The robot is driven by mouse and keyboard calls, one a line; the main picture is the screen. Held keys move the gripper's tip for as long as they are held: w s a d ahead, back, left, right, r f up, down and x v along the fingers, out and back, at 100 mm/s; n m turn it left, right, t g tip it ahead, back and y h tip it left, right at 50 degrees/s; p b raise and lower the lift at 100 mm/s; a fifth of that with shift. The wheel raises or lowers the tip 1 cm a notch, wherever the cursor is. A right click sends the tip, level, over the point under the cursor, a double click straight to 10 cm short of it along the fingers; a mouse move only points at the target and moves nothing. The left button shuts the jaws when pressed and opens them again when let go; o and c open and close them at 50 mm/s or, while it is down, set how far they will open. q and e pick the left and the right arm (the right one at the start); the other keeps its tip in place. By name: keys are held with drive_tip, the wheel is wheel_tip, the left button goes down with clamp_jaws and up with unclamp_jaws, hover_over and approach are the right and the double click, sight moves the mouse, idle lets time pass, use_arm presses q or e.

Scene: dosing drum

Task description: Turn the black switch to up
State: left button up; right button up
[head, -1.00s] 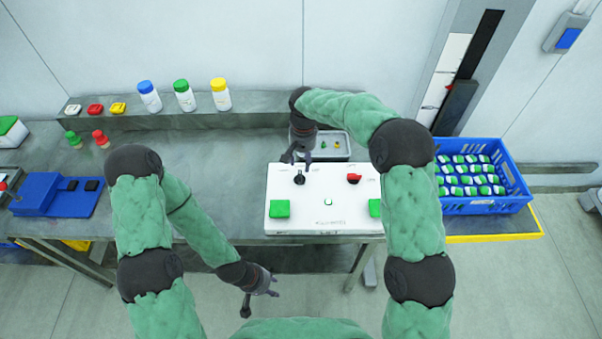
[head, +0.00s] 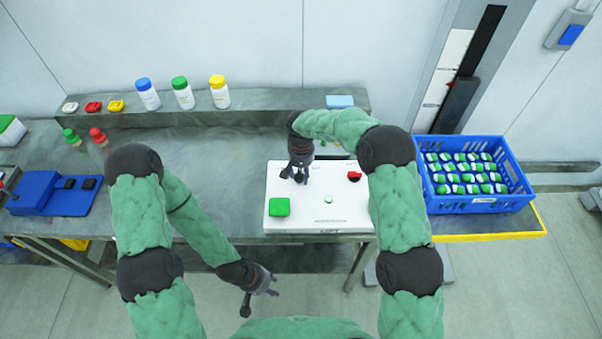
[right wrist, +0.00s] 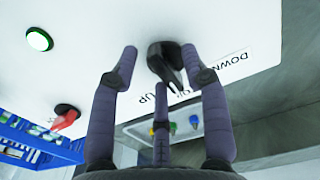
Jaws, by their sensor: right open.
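The black switch (right wrist: 162,62) sits on the white panel (head: 325,222) and shows in the right wrist view. Its pointer is directed toward the printed labels, where UP and DOWN can be read. My right gripper (right wrist: 160,72) is open, with fingers spread on both sides of the switch and a third finger below it; I cannot tell whether any touches it. In the head view my right gripper (head: 294,175) is over the panel's upper left and hides the switch. My left gripper (head: 260,290) is open and empty, low in front of the table.
The panel also carries a red switch (head: 354,176), a white-green round button (head: 328,200) and a green button (head: 280,207). A blue crate (head: 470,206) of bottles stands right. Bottles and a blue item (head: 340,101) are on the back shelf. A small tray (right wrist: 200,112) lies behind the panel.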

clamp_jaws()
drive_tip(key=shift+f+m, duration=0.1)
drive_tip(key=shift+m, duration=0.3)
drive_tip(key=m+b, duration=0.2)
drive_tip(key=m, duration=0.1)
drive_tip(key=shift+a+m, duration=0.15)
drive_tip(key=shift+m, duration=0.15)
drive_tip(key=shift+a+m+b, duration=0.15)
drive_tip(key=shift+m+b, duration=0.35)
drive_tip(key=shift+m, duration=1.8)
unclamp_jaws()
